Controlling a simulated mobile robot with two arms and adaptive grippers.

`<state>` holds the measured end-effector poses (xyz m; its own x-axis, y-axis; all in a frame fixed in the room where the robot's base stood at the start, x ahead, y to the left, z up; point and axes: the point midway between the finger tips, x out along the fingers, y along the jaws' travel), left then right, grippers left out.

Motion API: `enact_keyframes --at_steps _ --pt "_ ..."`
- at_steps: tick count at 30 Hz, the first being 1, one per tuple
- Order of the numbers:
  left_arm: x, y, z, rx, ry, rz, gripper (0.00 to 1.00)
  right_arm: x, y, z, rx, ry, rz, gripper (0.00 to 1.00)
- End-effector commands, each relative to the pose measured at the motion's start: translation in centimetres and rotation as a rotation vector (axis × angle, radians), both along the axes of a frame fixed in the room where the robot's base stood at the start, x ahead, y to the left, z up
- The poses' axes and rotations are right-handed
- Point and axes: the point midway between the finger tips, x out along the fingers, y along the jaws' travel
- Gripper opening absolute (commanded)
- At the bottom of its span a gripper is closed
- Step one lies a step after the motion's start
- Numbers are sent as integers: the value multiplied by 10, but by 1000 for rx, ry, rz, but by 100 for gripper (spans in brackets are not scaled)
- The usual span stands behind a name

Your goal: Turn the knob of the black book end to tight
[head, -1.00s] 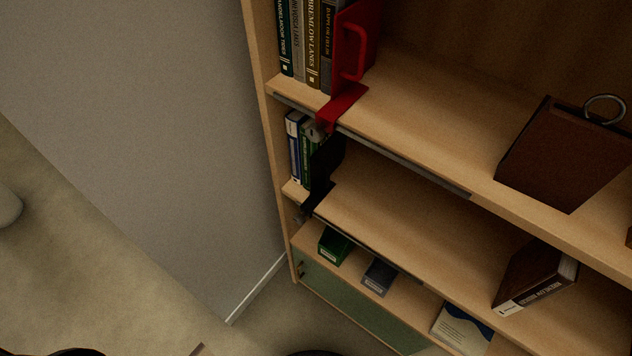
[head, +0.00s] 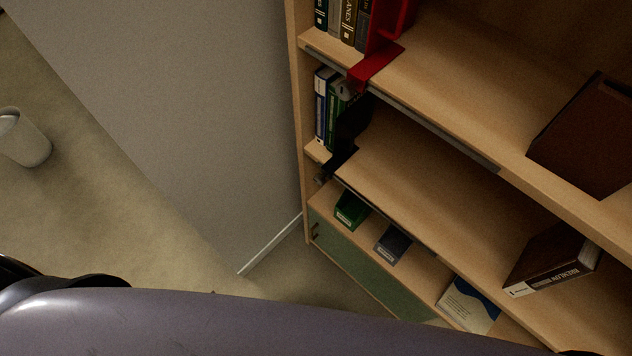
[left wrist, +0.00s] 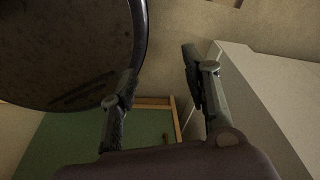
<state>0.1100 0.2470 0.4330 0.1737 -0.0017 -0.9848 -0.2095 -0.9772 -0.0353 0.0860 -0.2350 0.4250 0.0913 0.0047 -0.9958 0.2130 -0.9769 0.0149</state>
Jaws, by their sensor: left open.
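The black book end (head: 352,122) stands on the middle shelf at the left, against several upright books (head: 328,104). Its lower part clamps over the shelf's front edge. A small grey knob (head: 320,179) shows just below that edge; its turn position is too small and dark to tell. My left gripper (left wrist: 158,82) shows in the left wrist view, open with nothing between its fingers, and a green cabinet door (left wrist: 90,140) lies beyond it. Neither the book end nor its knob can be made out there. My right gripper is not in view.
A red book end (head: 388,45) with its own knob (head: 345,90) is on the shelf above. Boxes, green (head: 351,209) and grey (head: 393,243), sit below. A grey wall (head: 190,110) closes the left side. A white bin (head: 24,138) stands on open floor.

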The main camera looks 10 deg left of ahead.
Motion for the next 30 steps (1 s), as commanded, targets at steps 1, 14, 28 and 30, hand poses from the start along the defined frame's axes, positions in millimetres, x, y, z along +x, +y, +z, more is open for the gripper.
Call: enact_keyframes --at_steps 1,14,28,30 --pt "22 9 2 0 -71 -5 44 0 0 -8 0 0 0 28" --pt "219 -13 213 -288 -968 -197 44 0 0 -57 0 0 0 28" --pt "229 -80 363 -584 -1287 -344 44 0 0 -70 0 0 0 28" --pt "237 -85 363 -583 -1290 -343 44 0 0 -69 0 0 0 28"
